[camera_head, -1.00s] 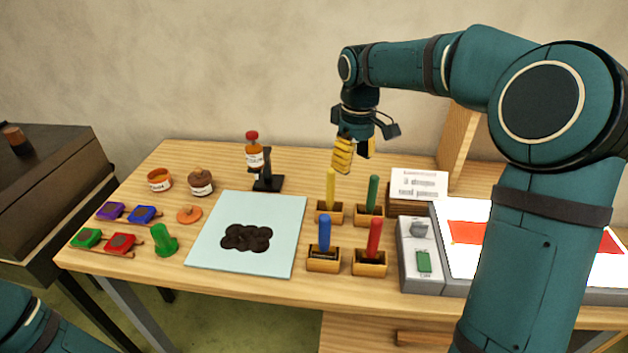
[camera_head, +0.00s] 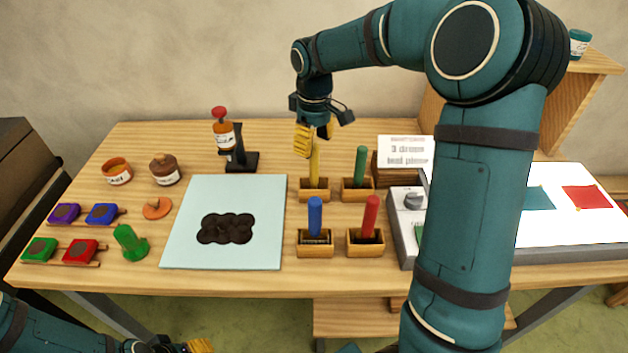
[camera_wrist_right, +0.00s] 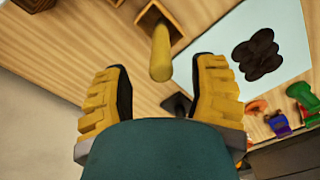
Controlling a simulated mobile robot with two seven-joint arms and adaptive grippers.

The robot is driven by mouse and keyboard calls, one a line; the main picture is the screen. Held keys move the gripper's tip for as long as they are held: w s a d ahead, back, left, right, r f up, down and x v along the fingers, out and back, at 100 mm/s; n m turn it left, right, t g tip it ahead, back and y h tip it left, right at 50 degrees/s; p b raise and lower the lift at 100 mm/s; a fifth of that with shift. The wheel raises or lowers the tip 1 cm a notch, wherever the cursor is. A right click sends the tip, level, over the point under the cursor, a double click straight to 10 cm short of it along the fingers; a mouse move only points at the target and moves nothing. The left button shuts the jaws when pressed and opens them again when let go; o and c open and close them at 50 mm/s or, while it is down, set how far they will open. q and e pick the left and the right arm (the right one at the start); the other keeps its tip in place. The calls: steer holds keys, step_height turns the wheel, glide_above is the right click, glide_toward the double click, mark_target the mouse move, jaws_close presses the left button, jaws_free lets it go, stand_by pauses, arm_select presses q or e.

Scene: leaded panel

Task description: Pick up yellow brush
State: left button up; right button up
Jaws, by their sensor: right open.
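The yellow brush (camera_head: 314,165) stands upright in a small wooden holder (camera_head: 315,191) in the back row. My right gripper (camera_head: 316,150) is above it, pointing down with its yellow fingers open, close to the brush's top. In the right wrist view the brush (camera_wrist_right: 161,55) shows ahead of and between the two spread fingers of my right gripper (camera_wrist_right: 161,90), with nothing gripped. My left gripper (camera_head: 190,346) shows only in part at the bottom edge of the head view, and its jaws cannot be made out.
A green brush (camera_head: 360,166) stands right of the yellow one. Blue (camera_head: 315,216) and red (camera_head: 370,217) brushes stand in front. A pale blue mat (camera_head: 180,235) with a dark blob lies left. A bottle stand (camera_head: 240,160) is behind. A sign block (camera_head: 405,150) and light panel (camera_head: 560,235) are right.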

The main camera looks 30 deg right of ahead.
mark_target(314, 159)
steer(key=shift+f+b, duration=0.85)
steer(key=shift+f, duration=1.85)
jaws_close()
steer(key=shift+r, duration=0.1)
